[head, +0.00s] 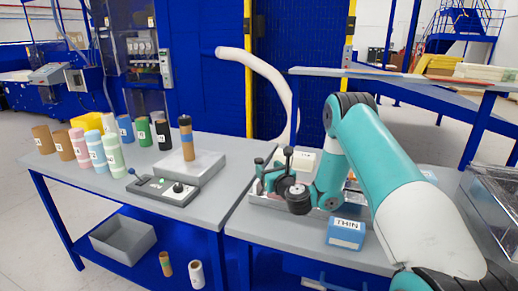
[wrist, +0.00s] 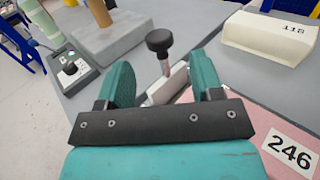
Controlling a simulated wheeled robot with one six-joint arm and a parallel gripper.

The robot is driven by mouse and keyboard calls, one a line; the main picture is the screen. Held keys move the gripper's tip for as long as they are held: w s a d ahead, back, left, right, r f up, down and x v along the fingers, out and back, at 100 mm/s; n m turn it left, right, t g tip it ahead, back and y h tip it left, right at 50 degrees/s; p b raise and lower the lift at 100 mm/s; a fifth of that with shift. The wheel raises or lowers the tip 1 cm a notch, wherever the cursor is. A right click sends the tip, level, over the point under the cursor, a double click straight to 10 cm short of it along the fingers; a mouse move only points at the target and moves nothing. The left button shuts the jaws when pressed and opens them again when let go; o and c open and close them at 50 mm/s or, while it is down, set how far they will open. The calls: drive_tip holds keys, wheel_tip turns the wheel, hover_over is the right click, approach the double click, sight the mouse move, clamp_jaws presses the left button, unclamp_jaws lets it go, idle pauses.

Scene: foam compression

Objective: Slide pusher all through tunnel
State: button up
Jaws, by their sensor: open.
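In the wrist view, the pusher shows as a black round knob (wrist: 159,40) on a thin metal stem, with a pale plate (wrist: 166,84) at its foot. My gripper (wrist: 162,72) is open, with one teal finger on each side of the stem and gaps visible on both sides. In the head view my gripper (head: 270,178) is low over the right table, and its parts largely hide the pusher. The tunnel cannot be made out clearly. A pink foam piece labelled 246 (wrist: 255,130) lies under my gripper at the right.
A white foam block labelled 118 (wrist: 268,35) lies beyond my right finger. A blue THIN box (head: 346,233) stands near the right table's front. The left table holds a control box (head: 163,190), a grey platform with a brown cylinder (head: 187,139), and several foam rolls.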

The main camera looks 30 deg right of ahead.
sight(260, 162)
drive_tip(key=shift+w+r+p, duration=0.3)
drive_tip(key=shift+w+p, duration=0.5)
drive_tip(key=shift+p, duration=2.6)
drive_tip(key=w, duration=0.1)
drive_tip(key=w+p, duration=0.1)
drive_tip(key=w, duration=0.1)
drive_tip(key=w+p, duration=0.1)
drive_tip(key=shift+w+d+f, duration=0.15)
drive_tip(key=shift+w+f, duration=0.1)
drive_tip(key=shift+f, duration=0.05)
drive_tip(key=shift+w+d+f, duration=0.1)
drive_tip(key=shift+w+d, duration=0.1)
drive_tip(key=shift+w, duration=0.45)
clamp_jaws()
drive_tip(key=shift+s+d, duration=0.1)
